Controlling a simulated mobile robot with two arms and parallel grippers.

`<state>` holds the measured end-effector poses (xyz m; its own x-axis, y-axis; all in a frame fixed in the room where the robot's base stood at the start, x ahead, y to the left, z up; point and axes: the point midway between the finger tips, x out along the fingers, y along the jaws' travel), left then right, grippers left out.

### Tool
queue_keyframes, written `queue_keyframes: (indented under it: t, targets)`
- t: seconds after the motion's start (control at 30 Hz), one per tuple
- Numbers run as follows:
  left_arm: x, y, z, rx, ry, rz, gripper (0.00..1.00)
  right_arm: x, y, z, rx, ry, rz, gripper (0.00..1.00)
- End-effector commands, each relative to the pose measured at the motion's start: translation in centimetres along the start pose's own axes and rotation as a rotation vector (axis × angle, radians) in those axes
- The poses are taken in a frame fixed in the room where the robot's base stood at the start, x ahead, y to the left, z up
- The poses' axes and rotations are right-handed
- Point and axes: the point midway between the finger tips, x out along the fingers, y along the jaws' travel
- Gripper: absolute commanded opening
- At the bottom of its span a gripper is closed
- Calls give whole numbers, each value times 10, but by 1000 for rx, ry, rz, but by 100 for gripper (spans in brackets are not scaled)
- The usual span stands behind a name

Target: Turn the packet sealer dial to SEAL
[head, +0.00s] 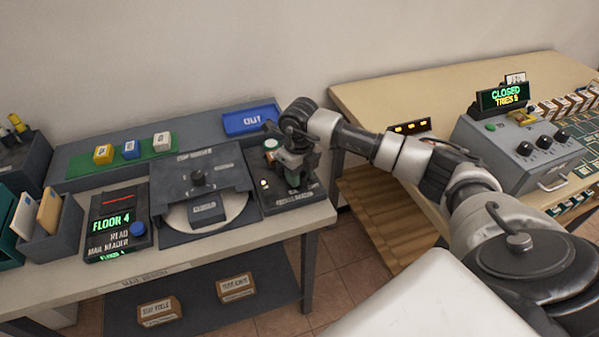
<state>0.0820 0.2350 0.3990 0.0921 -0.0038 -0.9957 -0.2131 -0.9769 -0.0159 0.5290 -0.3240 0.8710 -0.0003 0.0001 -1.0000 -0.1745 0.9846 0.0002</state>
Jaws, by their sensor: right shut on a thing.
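The packet sealer (268,201) is a dark box at the right end of the grey mail bench. A small lit button shows on its left side and a label along its front edge. My right gripper (292,176) comes down over the sealer from above and is shut at its dial. The gripper covers the dial, so its pointer and setting are hidden. My left gripper is out of view.
Left of the sealer stand a stamping unit with a round plate (236,203) and a mail reader (117,223) showing FLOOR 4. A blue OUT tray (250,119) lies behind. A wooden table (390,92) with a control box (518,150) reading CLOSED stands to the right.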

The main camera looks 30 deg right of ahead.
Motion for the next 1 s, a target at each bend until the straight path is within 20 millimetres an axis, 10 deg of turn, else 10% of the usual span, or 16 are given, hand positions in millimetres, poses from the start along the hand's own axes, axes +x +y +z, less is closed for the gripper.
queue_keyframes:
  t: [0.53,0.57,0.7,1.0]
  targets:
    - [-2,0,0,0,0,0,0,0,0,0,211,0,0,14]
    - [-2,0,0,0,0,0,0,0,0,0,211,0,0,39]
    - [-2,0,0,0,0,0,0,0,0,0,210,0,0,61]
    - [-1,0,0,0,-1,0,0,-1,0,0,209,-1,0,63]
